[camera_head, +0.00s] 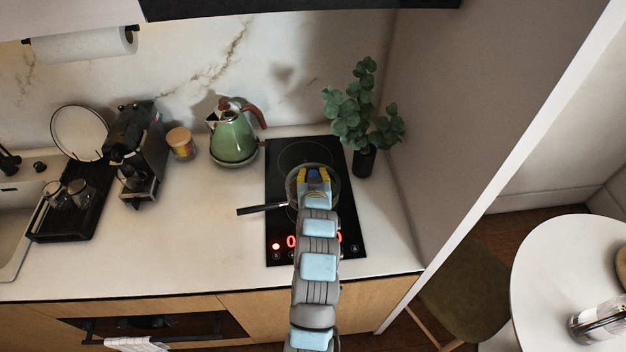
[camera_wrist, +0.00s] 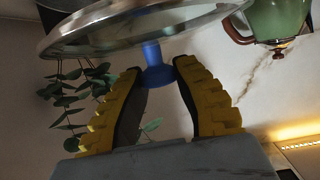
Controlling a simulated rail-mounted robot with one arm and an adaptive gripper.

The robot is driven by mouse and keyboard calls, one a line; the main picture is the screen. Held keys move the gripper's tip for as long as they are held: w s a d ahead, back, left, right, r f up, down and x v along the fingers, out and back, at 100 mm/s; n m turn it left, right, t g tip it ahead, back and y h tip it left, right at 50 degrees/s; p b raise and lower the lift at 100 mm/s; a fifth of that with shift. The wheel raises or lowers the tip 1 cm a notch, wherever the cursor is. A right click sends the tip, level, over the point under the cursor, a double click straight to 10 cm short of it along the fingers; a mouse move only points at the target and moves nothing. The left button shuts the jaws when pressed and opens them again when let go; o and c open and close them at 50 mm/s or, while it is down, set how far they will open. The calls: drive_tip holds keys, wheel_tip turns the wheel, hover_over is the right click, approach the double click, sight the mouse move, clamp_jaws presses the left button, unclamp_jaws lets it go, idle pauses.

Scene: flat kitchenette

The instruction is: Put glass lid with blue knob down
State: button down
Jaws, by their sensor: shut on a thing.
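The glass lid (camera_wrist: 130,32) has a metal rim and a blue knob (camera_wrist: 154,66). In the wrist view my gripper (camera_wrist: 158,72) has its two yellow fingers on either side of the knob, shut on it. In the head view my gripper (camera_head: 314,175) is over the pan on the black cooktop, and the lid (camera_head: 293,180) shows around it. The pan's dark handle (camera_head: 262,209) points left. My arm covers part of the pan and lid. I cannot tell whether the lid touches the pan rim.
A green kettle (camera_head: 233,140) stands left of the cooktop (camera_head: 283,245), and a potted plant (camera_head: 364,162) stands at its right. A coffee machine (camera_head: 138,150), a candle jar (camera_head: 181,143) and a dark drying tray (camera_head: 75,218) are farther left. The counter (camera_head: 180,240) in front is clear.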

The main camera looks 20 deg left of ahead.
wheel_tip(320, 180, down, 3)
drive_tip(key=shift+r+p, duration=0.1)
drive_tip(key=shift+p, duration=0.25)
drive_tip(key=shift+f+b, duration=0.55)
drive_tip(key=shift+f, duration=0.05)
drive_tip(key=c, duration=0.9)
unclamp_jaws()
drive_tip(key=shift+r, duration=0.1)
drive_tip(key=shift+r+p, duration=0.55)
drive_tip(key=shift+b+v, duration=0.8)
drive_tip(key=shift+v, duration=5.1)
